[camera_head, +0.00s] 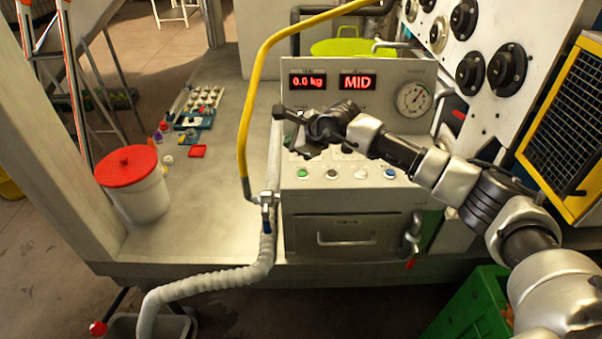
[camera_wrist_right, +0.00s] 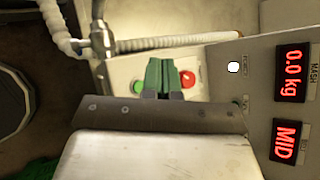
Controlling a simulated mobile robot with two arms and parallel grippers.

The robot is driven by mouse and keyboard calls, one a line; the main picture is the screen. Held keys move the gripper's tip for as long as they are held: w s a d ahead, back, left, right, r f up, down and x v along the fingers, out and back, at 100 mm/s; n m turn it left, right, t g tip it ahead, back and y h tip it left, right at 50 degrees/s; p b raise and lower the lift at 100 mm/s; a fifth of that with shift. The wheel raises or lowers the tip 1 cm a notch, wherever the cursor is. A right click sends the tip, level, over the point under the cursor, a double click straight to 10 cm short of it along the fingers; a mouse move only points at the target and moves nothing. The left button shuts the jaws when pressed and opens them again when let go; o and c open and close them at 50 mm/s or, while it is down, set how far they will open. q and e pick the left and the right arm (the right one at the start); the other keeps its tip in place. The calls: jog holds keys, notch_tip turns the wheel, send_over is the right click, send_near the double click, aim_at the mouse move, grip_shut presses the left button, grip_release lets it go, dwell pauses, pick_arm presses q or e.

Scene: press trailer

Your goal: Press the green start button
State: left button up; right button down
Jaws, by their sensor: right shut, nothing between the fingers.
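The green start button (camera_head: 302,173) is at the left end of a row of buttons on the grey control panel. It also shows in the right wrist view (camera_wrist_right: 138,87), beside my fingers and uncovered. My right gripper (camera_head: 308,151) is in front of the panel, above the green button in the head view. In the wrist view its two greenish fingers (camera_wrist_right: 165,76) are together with nothing between them. They appear between the green button and a red button (camera_wrist_right: 188,79). A gap to the panel cannot be judged. My left gripper is not in view.
Right of the green button are a dark button (camera_head: 332,174), a white one (camera_head: 361,173) and a blue one (camera_head: 390,173). A yellow hose (camera_head: 243,140) with a valve runs by the panel's left side. A red-lidded bucket (camera_head: 140,200) stands farther left.

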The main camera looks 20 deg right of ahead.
jog(key=shift+w+d+r+n+h, duration=0.2)
jog(key=shift+d+r+h, duration=0.15)
jog(key=shift+d, duration=0.3)
jog(key=shift+w+d+r+n+h, duration=0.1)
jog(key=shift+w+d+r+h, duration=0.15)
jog(key=shift+d+h, duration=0.3)
jog(key=shift+f, duration=0.15)
jog(key=b, duration=0.3)
send_over(301, 174)
notch_tip(301, 174, down, 7)
jog(key=shift+f, duration=0.15)
jog(key=shift+f+b, duration=0.65)
dwell(0.7)
jog(key=shift+f+b, duration=0.35)
jog(key=shift+b, duration=0.25)
